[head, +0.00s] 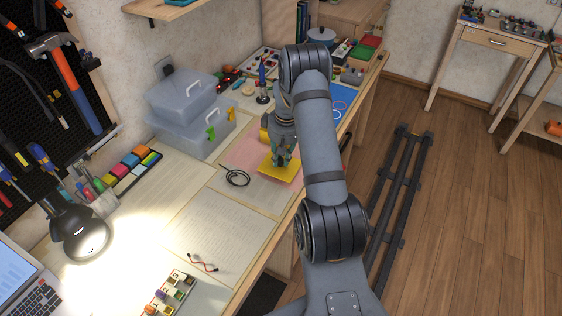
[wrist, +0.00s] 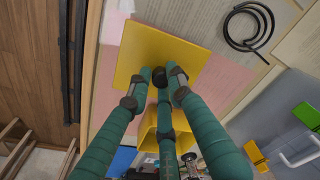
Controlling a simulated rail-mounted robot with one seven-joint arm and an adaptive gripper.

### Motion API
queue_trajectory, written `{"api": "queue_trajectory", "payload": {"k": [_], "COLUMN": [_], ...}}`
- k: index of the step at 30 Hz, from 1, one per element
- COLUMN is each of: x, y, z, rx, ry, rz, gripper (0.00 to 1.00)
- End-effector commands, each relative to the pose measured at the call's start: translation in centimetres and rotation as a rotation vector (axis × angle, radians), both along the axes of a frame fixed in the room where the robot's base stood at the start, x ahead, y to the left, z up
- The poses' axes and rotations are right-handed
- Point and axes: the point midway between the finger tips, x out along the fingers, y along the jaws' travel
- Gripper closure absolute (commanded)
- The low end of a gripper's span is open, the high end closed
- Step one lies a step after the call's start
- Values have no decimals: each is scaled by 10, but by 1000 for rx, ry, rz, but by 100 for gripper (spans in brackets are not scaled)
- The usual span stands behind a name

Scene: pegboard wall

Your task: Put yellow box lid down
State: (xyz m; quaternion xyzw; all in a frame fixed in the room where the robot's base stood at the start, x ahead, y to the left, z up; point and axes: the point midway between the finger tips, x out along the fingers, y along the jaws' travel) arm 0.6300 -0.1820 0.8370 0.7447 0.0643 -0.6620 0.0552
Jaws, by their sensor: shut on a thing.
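The yellow box lid (head: 288,174) is a flat square plate over the pink sheet near the workbench's front edge. It also shows in the wrist view (wrist: 150,50), with a dark knob at its middle. My gripper (head: 281,161) has green fingers closed around that knob, seen in the wrist view (wrist: 158,82). Whether the lid touches the surface or hangs just above it, I cannot tell. The yellow box (wrist: 149,124) stands beside the lid, partly hidden by my fingers; in the head view only a bit of it (head: 264,134) shows behind my gripper.
A black cable coil (head: 237,177) lies left of the lid. Clear lidded bins (head: 190,126) stand against the wall. Open papers (head: 215,230) cover the bench nearer the front. A blue mat (head: 340,108) lies beyond my arm.

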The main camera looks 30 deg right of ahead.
Motion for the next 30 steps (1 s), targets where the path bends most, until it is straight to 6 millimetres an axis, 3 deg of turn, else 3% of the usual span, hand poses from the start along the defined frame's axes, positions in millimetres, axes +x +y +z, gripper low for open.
{"api": "queue_trajectory", "payload": {"k": [6, 16, 17, 25, 30], "x": [0, 0, 0, 0, 0], "y": [0, 0, 0, 0, 0], "z": [-25, -29, -28, -28, -28], "rx": [0, 0, 0, 0, 0], "ry": [1, 0, 0, 0, 0], "rz": [1, 1, 1, 1, 1], "gripper": [100, 100, 79, 63, 62]}}
